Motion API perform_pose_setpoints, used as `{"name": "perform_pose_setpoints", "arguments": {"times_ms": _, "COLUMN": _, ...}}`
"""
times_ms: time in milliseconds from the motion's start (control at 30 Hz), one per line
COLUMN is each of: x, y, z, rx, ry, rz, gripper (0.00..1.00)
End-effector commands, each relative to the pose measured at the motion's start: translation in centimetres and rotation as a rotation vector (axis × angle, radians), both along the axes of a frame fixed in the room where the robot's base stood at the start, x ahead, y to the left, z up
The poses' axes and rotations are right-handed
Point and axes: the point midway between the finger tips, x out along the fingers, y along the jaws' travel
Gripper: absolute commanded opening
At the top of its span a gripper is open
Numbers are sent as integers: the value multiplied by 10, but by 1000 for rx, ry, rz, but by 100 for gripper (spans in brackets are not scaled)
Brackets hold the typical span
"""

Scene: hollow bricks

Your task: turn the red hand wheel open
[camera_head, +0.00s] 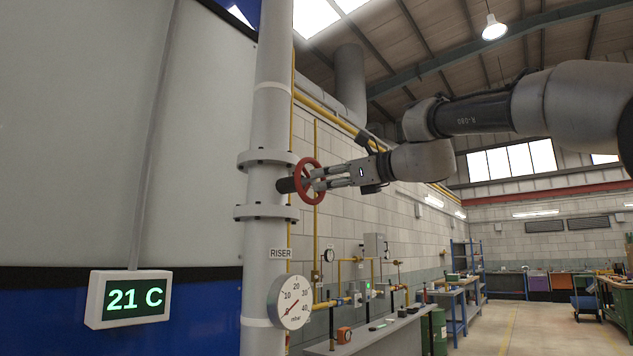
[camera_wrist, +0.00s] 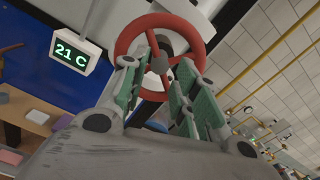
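The red hand wheel (camera_head: 309,181) sits on a dark stem on the right side of the vertical grey pipe (camera_head: 265,226), between two flanges. It also shows in the wrist view (camera_wrist: 196,33), with its spokes and grey hub in sight. My gripper (camera_head: 320,180) reaches in from the right, its fingertips at the wheel. In the wrist view, its green-padded fingers (camera_wrist: 155,88) stand apart, with the hub and lower spokes beyond the gap between them. Nothing shows clamped between the pads. I cannot tell whether the fingertips touch the wheel.
A display reading 21 C (camera_head: 130,298) is at the lower left. A round gauge (camera_head: 290,302) and a RISER label (camera_head: 280,254) are on the pipe below the wheel. A bench (camera_head: 380,332) with yellow piping behind it stands lower right. The floor (camera_head: 510,322) further right is open.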

Motion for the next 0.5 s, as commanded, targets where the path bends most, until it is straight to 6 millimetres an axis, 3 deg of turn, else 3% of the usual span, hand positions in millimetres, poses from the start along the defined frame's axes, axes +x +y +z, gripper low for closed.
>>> {"name": "perform_pose_setpoints", "arguments": {"times_ms": 200, "x": 17, "y": 22, "z": 0, "rx": -1, "ry": -2, "rz": 0, "gripper": 30}}
{"name": "perform_pose_setpoints", "arguments": {"times_ms": 500, "x": 20, "y": 26, "z": 0, "rx": -1, "ry": -2, "rz": 0, "gripper": 30}}
